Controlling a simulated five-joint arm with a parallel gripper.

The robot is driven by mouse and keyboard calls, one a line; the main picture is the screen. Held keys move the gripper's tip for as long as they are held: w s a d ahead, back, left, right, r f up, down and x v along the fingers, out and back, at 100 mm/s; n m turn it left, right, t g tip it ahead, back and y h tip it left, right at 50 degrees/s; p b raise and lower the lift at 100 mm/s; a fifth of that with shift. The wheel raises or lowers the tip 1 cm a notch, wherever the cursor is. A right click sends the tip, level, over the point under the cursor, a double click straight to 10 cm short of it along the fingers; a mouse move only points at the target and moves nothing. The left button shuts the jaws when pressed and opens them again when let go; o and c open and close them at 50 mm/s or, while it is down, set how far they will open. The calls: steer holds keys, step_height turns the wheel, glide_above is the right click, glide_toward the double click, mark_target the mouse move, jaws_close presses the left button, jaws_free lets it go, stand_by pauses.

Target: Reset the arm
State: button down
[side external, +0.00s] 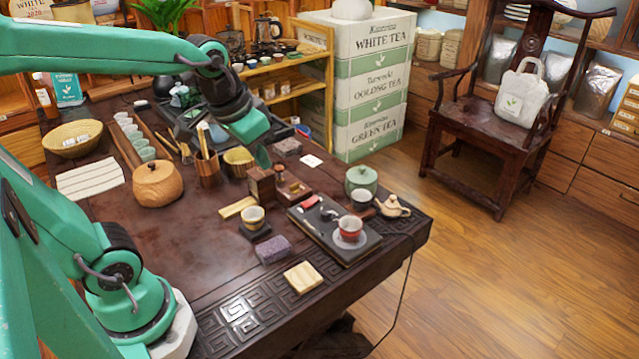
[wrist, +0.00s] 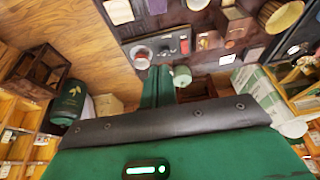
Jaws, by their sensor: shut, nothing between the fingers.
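My gripper (side external: 262,157) is shut and empty. In the side view its green fingers point down above the far half of the dark carved table (side external: 110,215), near a brown wooden box (side external: 262,185). The fingertips appear clear of the things below. In the wrist view the closed fingers of my gripper (wrist: 157,72) reach toward the dark tray with cups. My green arm stretches in from the left, with its upper link raised across the top left of the side view.
A dark tray (side external: 355,252) holds a red cup (side external: 350,227). A lidded wooden jar (side external: 157,183), a brush pot (side external: 207,169), a purple block (side external: 273,249) and a pale block (side external: 304,277) stand on the table. Tea boxes (side external: 370,95) are stacked behind.

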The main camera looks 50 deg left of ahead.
steer(key=s+d+t, duration=0.1)
steer(key=s, duration=0.5)
steer(key=shift+d+t, duration=0.25)
steer(key=shift+t, duration=0.05)
